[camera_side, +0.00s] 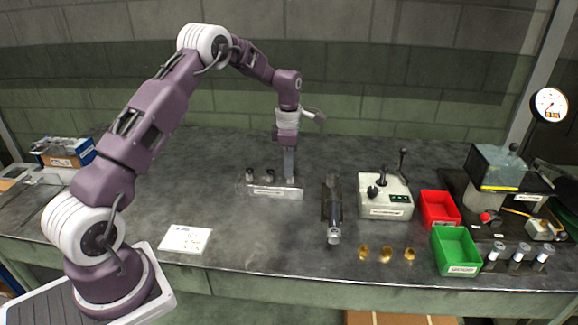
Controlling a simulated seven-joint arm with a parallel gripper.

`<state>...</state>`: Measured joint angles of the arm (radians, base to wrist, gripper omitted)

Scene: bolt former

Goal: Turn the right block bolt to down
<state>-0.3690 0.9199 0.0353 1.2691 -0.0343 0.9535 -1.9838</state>
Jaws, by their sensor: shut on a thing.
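A low silver block (273,192) with a pale label on its front stands near the middle of the table. Two dark bolts, a left bolt (249,175) and a middle bolt (270,175), stick up from it. My gripper (290,178) points straight down at the block's right end and is shut on the right bolt. That bolt is hidden by the fingers, so I cannot tell which way it is turned.
A dark cylinder device (333,208) lies just right of the block. Further right are a control box (385,197) with levers, a red bin (440,208), a green bin (456,250) and several brass pieces (386,254). A white card (186,239) lies front left.

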